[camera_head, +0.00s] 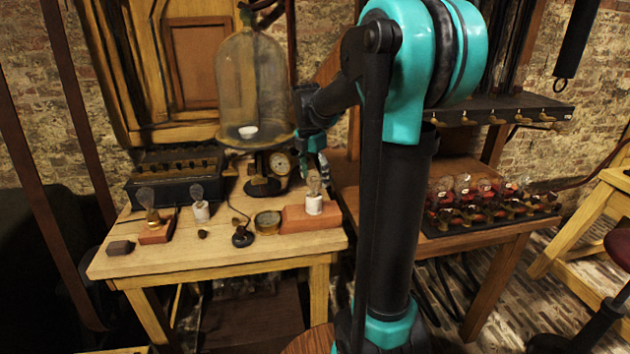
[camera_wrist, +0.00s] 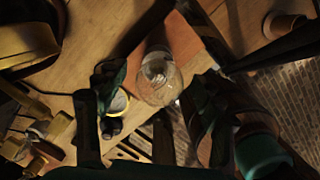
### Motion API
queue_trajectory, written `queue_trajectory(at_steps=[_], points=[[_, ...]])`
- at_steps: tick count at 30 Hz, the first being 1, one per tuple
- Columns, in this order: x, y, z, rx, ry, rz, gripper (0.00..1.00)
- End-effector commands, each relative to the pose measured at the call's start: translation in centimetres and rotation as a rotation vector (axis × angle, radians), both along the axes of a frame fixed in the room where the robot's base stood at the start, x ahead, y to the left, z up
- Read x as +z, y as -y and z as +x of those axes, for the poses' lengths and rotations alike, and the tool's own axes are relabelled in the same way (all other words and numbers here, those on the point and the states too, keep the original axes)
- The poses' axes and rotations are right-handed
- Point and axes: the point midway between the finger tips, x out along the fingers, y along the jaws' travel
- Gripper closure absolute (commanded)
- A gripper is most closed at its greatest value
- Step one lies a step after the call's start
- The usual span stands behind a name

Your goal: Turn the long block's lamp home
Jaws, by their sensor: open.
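The long reddish block (camera_head: 290,220) lies at the right front of the light wooden table. A white socket (camera_head: 314,206) stands on it and bears a clear glass lamp (camera_head: 315,184), which looks upright. My gripper (camera_head: 315,160) is just above this lamp, pointing down. In the wrist view the lamp's bulb (camera_wrist: 160,92) lies between my open, dark fingers (camera_wrist: 157,84), and I cannot tell whether either finger touches it. Part of the long block (camera_wrist: 187,42) shows behind the bulb. The seat of the lamp in its socket is hidden from above.
A short block with a lamp (camera_head: 150,212) and a white socket with a bulb (camera_head: 200,206) stand to the left. A brass dial (camera_head: 268,219) and a black key-like piece (camera_head: 242,238) sit beside the long block. A tall glass bell jar (camera_head: 250,80) stands behind.

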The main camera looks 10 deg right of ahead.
Motion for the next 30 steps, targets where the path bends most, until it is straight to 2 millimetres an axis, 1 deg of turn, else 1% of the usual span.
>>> queue_trajectory(at_steps=[3, 6, 15, 17, 27, 30], points=[[-1.1, 0.1, 0.1, -0.001, 0.000, 0.000, 0.32], [-1.5, 0.2, 0.1, -0.001, 0.000, 0.000, 0.32], [-1.7, 0.2, 0.1, -0.001, 0.000, 0.000, 0.32], [-1.7, 0.2, 0.1, -0.001, 0.000, 0.000, 0.38], [-1.7, 0.2, 0.1, -0.001, 0.000, 0.000, 0.80], [-1.7, 0.2, 0.1, -0.001, 0.000, 0.000, 0.91]])
